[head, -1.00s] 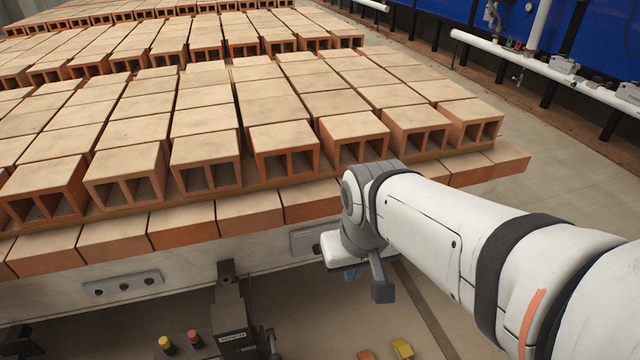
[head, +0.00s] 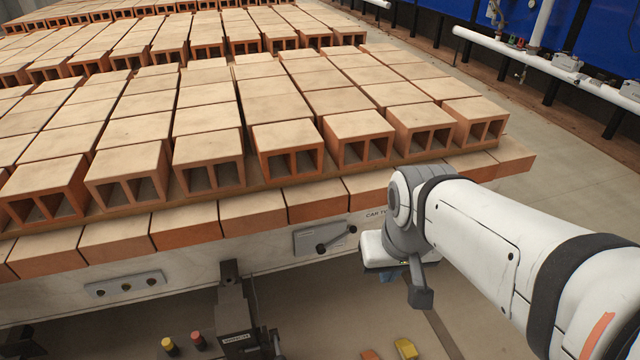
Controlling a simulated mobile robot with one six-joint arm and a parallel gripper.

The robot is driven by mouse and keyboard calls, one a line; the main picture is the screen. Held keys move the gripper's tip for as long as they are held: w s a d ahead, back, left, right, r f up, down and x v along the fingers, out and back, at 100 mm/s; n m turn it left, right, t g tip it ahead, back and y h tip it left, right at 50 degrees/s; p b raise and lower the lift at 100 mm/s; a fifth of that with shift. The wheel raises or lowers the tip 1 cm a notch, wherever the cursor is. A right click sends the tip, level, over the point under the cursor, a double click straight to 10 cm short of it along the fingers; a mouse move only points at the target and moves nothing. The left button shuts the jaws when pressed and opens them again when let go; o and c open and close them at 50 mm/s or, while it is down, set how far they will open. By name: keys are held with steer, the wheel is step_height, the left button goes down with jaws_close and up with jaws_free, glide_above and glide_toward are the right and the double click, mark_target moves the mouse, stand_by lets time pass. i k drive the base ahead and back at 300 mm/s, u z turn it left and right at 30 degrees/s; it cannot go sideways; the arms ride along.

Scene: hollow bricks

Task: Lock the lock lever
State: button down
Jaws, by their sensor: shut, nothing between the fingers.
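The lock lever (head: 336,238) is a dark bar on a light metal plate (head: 304,242), fixed to the pale side beam of the brick cart. It slants up to the right, with a round knob at its upper right end. My gripper (head: 393,275) is to the right of the lever and a little lower, apart from it in the picture. It is shut and empty.
Rows of hollow bricks (head: 287,138) cover the cart above the lever. A dark post with a bracket (head: 234,310) stands below. Red and yellow knobs (head: 169,345) are at lower left.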

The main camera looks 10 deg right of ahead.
mark_target(321, 249)
steer(key=z, duration=1.7)
steer(key=k, duration=0.7)
steer(key=u, duration=0.45)
steer(key=i, duration=1)
steer(key=z, duration=0.05)
